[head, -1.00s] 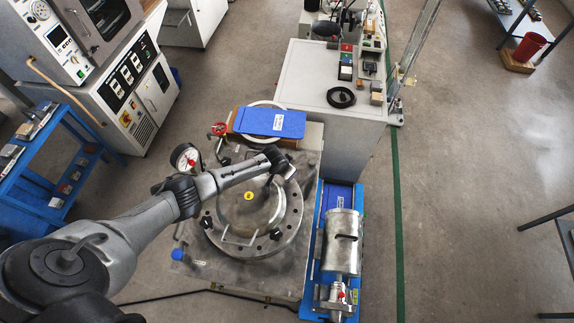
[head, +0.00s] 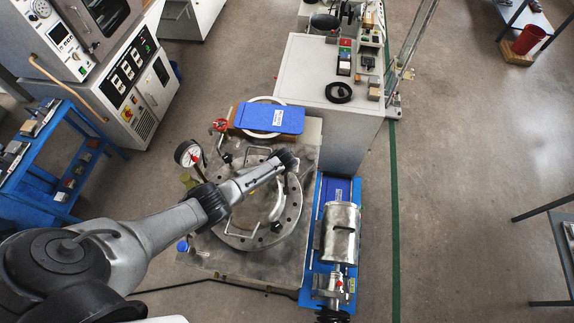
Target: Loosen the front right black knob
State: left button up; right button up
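A round metal lid with a bolted flange (head: 232,240) sits on a grey stone-like base (head: 300,262). A small black knob (head: 276,227) stands at the front right of the flange. Another black knob (head: 227,158) is at the back left. My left arm reaches across the lid from the lower left, and its black wrist end (head: 285,160) is above the flange's back right, behind the front right knob. The arm covers the lid's middle and left front. My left gripper's fingers cannot be made out, so its opening is unclear. My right gripper is not in view.
A pressure gauge (head: 188,153) stands at the lid's left. A blue clipboard (head: 270,119) lies behind the lid. A metal cylinder (head: 341,232) on a blue base stands close on the right. A grey cabinet (head: 310,85) is behind.

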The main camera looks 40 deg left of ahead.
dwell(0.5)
pick_arm(q)
jog(key=o, duration=0.9)
jog(key=shift+r, duration=0.15)
jog(key=shift+r, duration=0.25)
jog(key=shift+p+v, duration=1.65)
jog(key=shift+v, duration=4.95)
jog(key=shift+d, duration=0.15)
